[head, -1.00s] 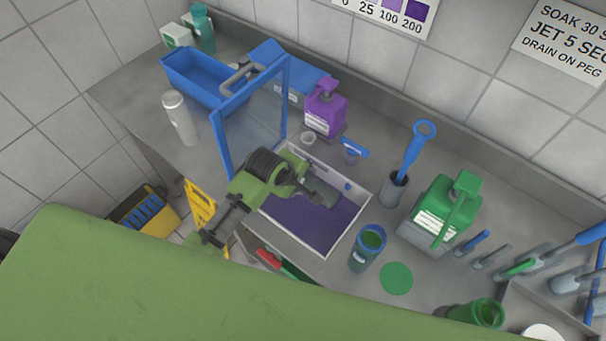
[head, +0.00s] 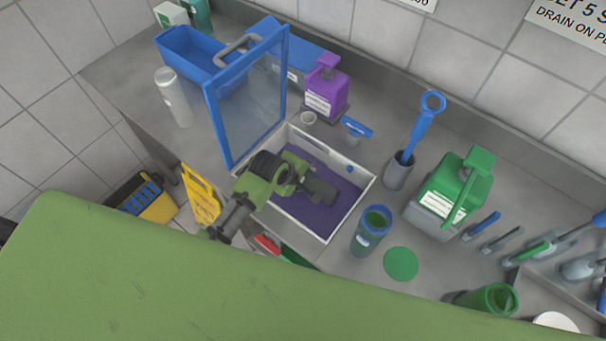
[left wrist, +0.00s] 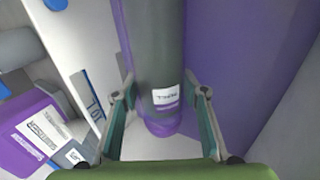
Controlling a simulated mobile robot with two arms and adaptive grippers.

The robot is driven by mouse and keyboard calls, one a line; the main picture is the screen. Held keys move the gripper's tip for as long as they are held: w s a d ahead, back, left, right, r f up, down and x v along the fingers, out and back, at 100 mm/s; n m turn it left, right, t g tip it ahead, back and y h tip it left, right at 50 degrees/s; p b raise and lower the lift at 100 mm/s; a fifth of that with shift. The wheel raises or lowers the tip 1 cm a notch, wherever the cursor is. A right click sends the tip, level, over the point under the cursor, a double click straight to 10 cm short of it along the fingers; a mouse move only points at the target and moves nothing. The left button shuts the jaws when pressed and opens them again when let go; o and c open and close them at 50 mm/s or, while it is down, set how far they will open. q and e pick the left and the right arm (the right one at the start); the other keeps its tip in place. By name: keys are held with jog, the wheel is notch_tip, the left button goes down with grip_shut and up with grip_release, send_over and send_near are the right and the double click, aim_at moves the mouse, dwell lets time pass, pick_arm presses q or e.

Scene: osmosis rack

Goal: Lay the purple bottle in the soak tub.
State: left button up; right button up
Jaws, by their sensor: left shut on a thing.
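The soak tub (head: 367,188) is a white open box with purple liquid inside, in the middle of the bench in the head view. My left gripper (head: 318,188) reaches into its opening from the left. In the left wrist view my left gripper (left wrist: 162,98) is shut on the purple bottle (left wrist: 160,70), a dark grey cylinder with purple ends and a small white label. The bottle is over or in the purple liquid; I cannot tell whether it touches the bottom. In the head view my gripper and arm mostly hide it. My right gripper is not in view.
The tub's blue-framed clear lid (head: 245,105) stands upright at its left. A purple jug (head: 326,88) stands behind the tub. A blue-rimmed bottle (head: 371,232) and a grey holder with a blue brush (head: 399,170) stand to the right. A green jug (head: 455,190) is farther right.

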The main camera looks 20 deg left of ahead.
aim_at(303, 196)
pick_arm(q)
jog(key=shift+f+b, duration=1.9)
jog(key=shift+f, duration=1.6)
jog(key=shift+s+f, duration=0.1)
jog(key=shift+f, duration=0.05)
jog(key=shift+s+f, duration=0.15)
jog(key=o, duration=1.2)
jog(key=shift+f, duration=0.1)
jog(key=o, duration=0.9)
jog(key=shift+w, duration=0.2)
jog(key=shift+c, duration=0.2)
jog(key=shift+r, duration=0.2)
